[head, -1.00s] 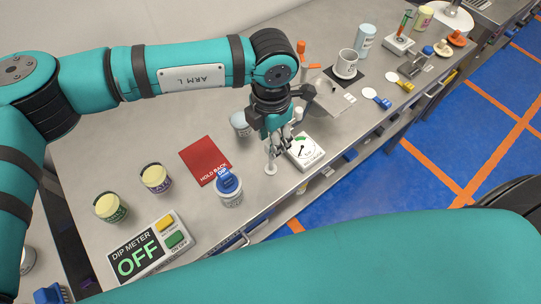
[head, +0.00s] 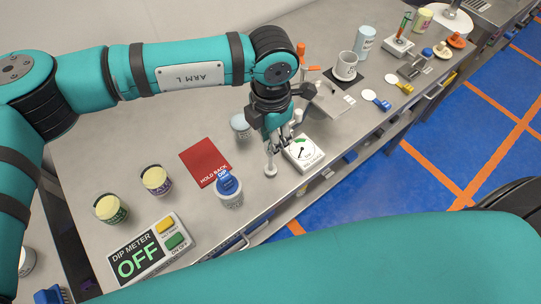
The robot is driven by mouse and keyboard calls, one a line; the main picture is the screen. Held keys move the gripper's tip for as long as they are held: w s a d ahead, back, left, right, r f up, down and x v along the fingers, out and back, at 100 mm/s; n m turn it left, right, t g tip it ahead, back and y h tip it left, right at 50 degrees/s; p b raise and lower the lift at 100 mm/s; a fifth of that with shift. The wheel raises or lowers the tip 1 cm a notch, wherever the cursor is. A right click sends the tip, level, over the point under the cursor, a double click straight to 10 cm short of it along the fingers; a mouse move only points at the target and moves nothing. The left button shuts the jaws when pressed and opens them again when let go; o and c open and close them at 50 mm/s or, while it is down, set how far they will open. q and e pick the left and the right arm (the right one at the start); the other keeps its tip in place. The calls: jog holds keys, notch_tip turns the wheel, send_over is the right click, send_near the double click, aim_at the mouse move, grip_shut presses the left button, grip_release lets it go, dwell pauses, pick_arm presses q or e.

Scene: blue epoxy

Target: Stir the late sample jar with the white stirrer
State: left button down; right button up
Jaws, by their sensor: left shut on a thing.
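My left gripper (head: 272,145) points down over the middle of the counter, its fingers shut on the white stirrer (head: 270,161). The stirrer is a thin upright white rod, with a round white foot (head: 270,171) at or just above the counter; I cannot tell if they touch. I cannot read which jar is the late sample. Two jars with pale yellow tops (head: 111,208) (head: 156,180) stand at the left. A pale blue-topped jar (head: 240,124) stands behind the gripper, partly hidden. My right gripper is not in view.
A white pot with a blue dip piece (head: 230,194) stands beside the red hold-back card (head: 206,160). The dip meter (head: 150,250) reads OFF. A mug (head: 346,66) and a light blue jar (head: 365,42) are farther back.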

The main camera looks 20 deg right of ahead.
pick_arm(q)
jog(key=shift+r+p, duration=0.55)
jog(key=shift+r, duration=3)
notch_tip(320, 180, up, 3)
jog(key=shift+r, duration=0.1)
